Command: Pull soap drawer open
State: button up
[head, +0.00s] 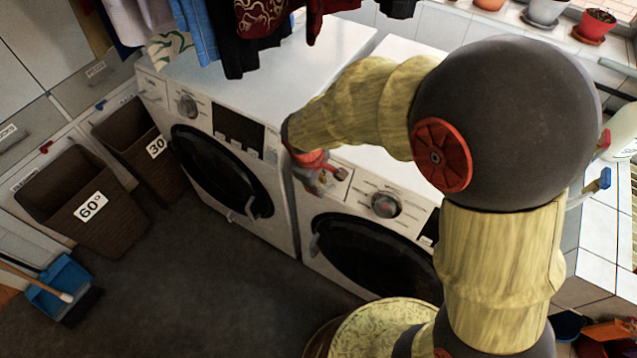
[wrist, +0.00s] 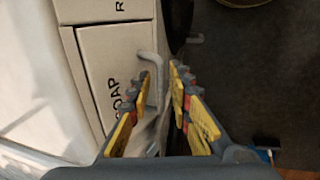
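The soap drawer (wrist: 105,65) is a pale panel marked "SOAP" in the wrist view, with a dark seam around it. It looks flush with the machine front. Its light bar handle (wrist: 155,75) stands out at the panel's edge. My gripper (wrist: 160,77) is open, with one yellow-padded finger on each side of the handle; the right finger looks apart from it, and I cannot tell whether the left touches. In the head view my gripper (head: 318,178) is at the upper left corner of the right washing machine (head: 312,222), hiding much of the drawer.
A second washing machine (head: 265,60) stands close on the left, with clothes hanging above. Wicker baskets (head: 120,215) and a blue dustpan (head: 62,285) are at the far left. The dark floor (head: 200,290) before the machines is clear.

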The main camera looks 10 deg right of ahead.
grip_shut()
dwell(0.6)
